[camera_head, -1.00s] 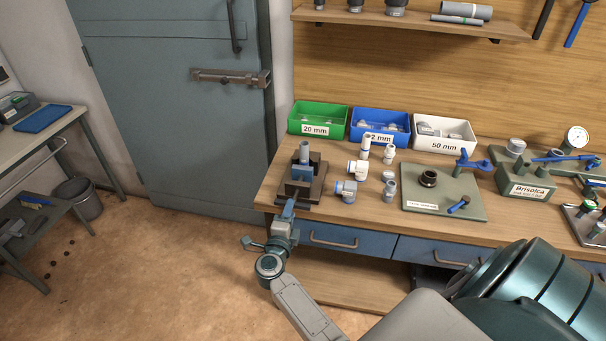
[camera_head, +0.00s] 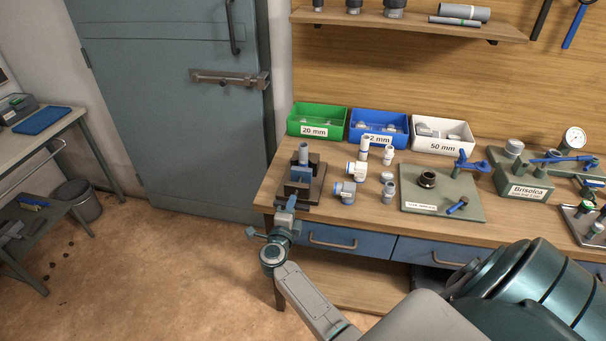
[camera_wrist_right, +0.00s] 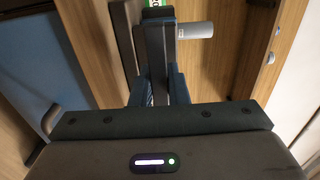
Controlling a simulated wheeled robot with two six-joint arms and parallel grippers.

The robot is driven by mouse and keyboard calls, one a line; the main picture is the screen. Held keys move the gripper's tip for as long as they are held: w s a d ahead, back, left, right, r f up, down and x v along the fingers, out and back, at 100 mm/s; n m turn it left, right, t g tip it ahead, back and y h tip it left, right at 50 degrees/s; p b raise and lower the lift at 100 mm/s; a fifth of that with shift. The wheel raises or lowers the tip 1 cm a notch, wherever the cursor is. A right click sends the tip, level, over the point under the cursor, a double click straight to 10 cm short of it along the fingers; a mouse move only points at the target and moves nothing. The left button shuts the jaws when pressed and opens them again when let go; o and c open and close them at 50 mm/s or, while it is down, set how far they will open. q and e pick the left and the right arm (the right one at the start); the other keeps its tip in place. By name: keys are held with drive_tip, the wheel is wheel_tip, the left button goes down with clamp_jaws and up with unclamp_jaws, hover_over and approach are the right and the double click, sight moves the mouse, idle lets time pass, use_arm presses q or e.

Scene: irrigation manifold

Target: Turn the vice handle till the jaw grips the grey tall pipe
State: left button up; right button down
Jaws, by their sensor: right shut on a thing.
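The vice (camera_head: 313,190) is a dark block with a blue jaw part, at the front left corner of the workbench. The grey tall pipe (camera_head: 303,152) stands upright in it; in the right wrist view the pipe (camera_wrist_right: 194,30) lies across the top, beside a dark vice part (camera_wrist_right: 154,48). My right gripper (camera_head: 290,204) is at the vice's front, at the bench edge, and is shut on the vice handle. The handle is mostly hidden by the fingers. I cannot tell whether the jaw touches the pipe. My left gripper is not in view.
White and grey fittings (camera_head: 355,172) stand right of the vice. A green bin (camera_head: 318,134), a blue bin (camera_head: 378,142) and a white bin (camera_head: 443,148) line the back. A green plate (camera_head: 425,207) lies further right. Blue drawers (camera_head: 340,250) sit under the bench front.

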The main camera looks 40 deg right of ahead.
drive_tip(key=shift+f+m+b, duration=0.25)
drive_tip(key=shift+m+b, duration=0.55)
drive_tip(key=shift+b, duration=0.1)
drive_tip(key=shift+m+b, duration=0.55)
drive_tip(key=shift+m, duration=0.25)
drive_tip(key=shift+r+m, duration=0.2)
drive_tip(key=shift+m, duration=0.2)
